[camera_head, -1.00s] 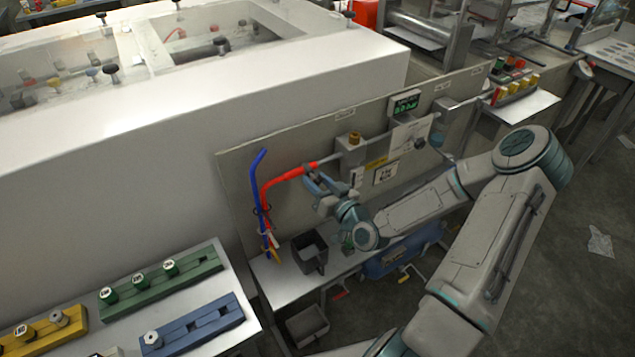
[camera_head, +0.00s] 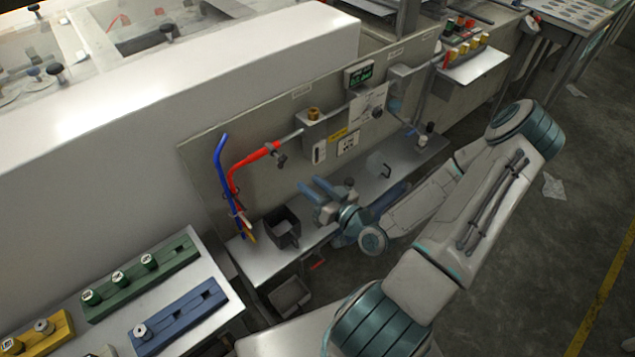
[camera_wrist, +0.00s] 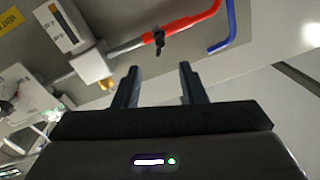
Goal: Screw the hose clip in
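The hose clip (camera_head: 280,158) is a small dark clip with a thumb key, on the end of the red hose (camera_head: 248,161). There the hose meets a grey metal pipe (camera_head: 291,138). In the wrist view the clip (camera_wrist: 158,40) is beyond my fingers, with the red hose (camera_wrist: 192,22) to its right and the pipe (camera_wrist: 127,47) to its left. Whether the clip is tight cannot be told. My gripper (camera_head: 312,184) is open and empty, below and apart from the hose. Its two fingers (camera_wrist: 159,70) stand apart in the wrist view.
A blue hose (camera_head: 219,170) runs beside the red one along the panel. A dark open box (camera_head: 282,228) stands on the metal shelf (camera_head: 262,262) below. A block with a brass fitting (camera_head: 313,115) is on the panel. Coloured racks (camera_head: 140,277) lie at lower left.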

